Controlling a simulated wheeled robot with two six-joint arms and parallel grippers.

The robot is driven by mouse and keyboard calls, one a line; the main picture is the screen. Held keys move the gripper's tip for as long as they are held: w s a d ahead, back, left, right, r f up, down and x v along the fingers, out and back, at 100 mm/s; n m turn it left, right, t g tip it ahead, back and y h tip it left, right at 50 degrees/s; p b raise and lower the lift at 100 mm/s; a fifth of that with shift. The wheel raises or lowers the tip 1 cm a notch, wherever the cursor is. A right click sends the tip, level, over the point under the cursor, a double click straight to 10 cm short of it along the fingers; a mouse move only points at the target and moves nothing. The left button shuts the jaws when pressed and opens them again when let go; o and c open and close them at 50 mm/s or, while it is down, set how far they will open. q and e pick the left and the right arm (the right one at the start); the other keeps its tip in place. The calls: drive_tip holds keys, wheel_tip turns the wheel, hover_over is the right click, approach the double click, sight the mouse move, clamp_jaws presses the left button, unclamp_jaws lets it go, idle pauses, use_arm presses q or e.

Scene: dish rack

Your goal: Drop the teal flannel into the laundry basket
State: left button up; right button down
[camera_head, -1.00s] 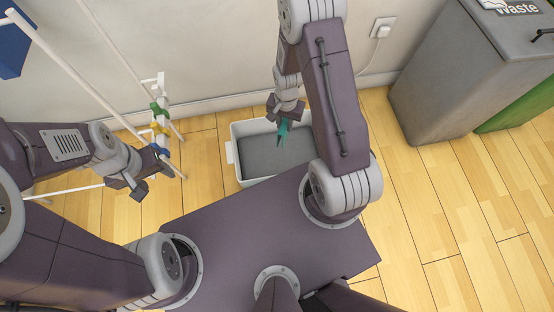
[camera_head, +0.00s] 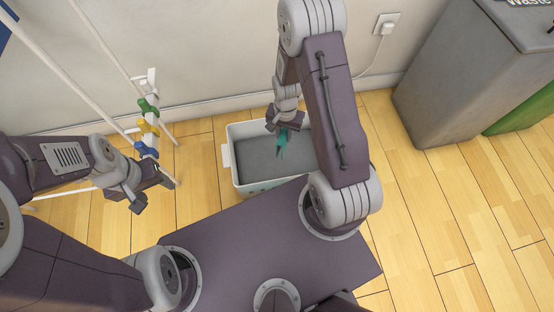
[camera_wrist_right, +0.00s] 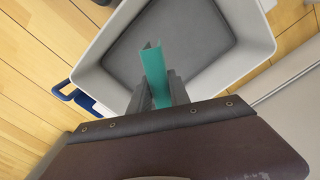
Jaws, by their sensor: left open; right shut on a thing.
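The teal flannel (camera_head: 282,139) hangs from my right gripper (camera_head: 284,124), which is shut on it above the laundry basket. In the right wrist view the flannel (camera_wrist_right: 155,72) sticks out between the fingers of the right gripper (camera_wrist_right: 157,95), with the basket's grey bottom behind it. The laundry basket (camera_head: 237,134) is a pale open tub with a dark grey inside; it stands on the floor by the wall. Its pale rim also shows in the right wrist view (camera_wrist_right: 100,72). My left gripper (camera_head: 142,187) is open and empty, left of the basket.
A white drying rack (camera_head: 150,85) with green, yellow and blue clips (camera_head: 148,128) stands at the left, close to my left gripper. A grey waste bin (camera_head: 440,85) and a green bin (camera_head: 525,118) stand at the right. The wooden floor right of the basket is clear.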

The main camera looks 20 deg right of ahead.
drive_tip(key=c, duration=1.1)
unclamp_jaws()
drive_tip(key=shift+c, duration=0.2)
drive_tip(key=shift+r, duration=0.15)
wheel_tip(320, 180, up, 9)
drive_tip(key=p, duration=0.7)
drive_tip(key=shift+r, duration=0.1)
